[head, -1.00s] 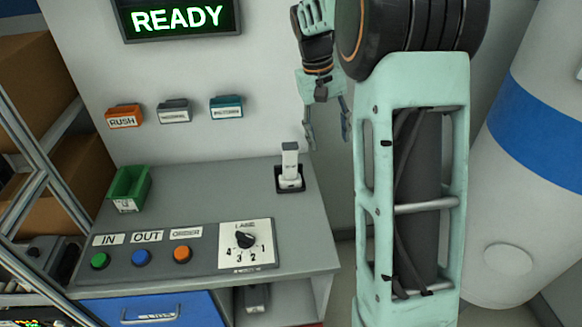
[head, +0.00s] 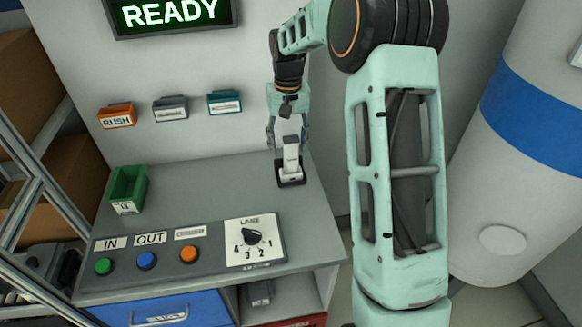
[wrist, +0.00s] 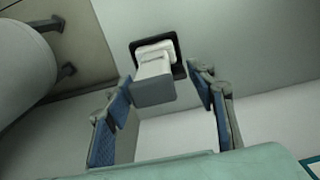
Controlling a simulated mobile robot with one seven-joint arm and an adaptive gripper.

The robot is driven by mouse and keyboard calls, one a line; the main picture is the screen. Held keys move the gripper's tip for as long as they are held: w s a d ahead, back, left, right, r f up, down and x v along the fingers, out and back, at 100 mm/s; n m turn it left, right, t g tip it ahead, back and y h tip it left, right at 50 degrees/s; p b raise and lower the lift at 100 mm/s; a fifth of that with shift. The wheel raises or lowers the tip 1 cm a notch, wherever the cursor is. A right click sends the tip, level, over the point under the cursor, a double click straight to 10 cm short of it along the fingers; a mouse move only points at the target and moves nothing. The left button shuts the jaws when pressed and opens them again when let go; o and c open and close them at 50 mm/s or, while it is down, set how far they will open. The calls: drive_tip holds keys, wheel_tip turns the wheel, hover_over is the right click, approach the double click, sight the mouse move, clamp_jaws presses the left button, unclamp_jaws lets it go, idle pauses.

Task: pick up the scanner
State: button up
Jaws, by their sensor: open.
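The scanner (head: 291,157) is a white upright handheld unit standing in a small black cradle (head: 291,182) at the right end of the grey counter. No contact is visible.
A green bin (head: 127,188) stands at the counter's left. A panel with buttons and a lane dial (head: 252,237) lines the front. Three small holders, including the orange one (head: 117,115), are on the wall behind. A white drum (head: 520,140) stands at the right.

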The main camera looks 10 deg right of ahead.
sight(291, 158)
drive_tip(key=f, duration=0.3)
drive_tip(key=shift+s+d+f+p, duration=0.3)
drive_tip(key=shift+d+f+p, duration=0.05)
drive_tip(key=shift+f+p, duration=0.05)
drive_tip(key=shift+f, duration=0.55)
drive_tip(key=shift+w, duration=0.1)
clamp_jaws()
drive_tip(key=shift+r, duration=0.1)
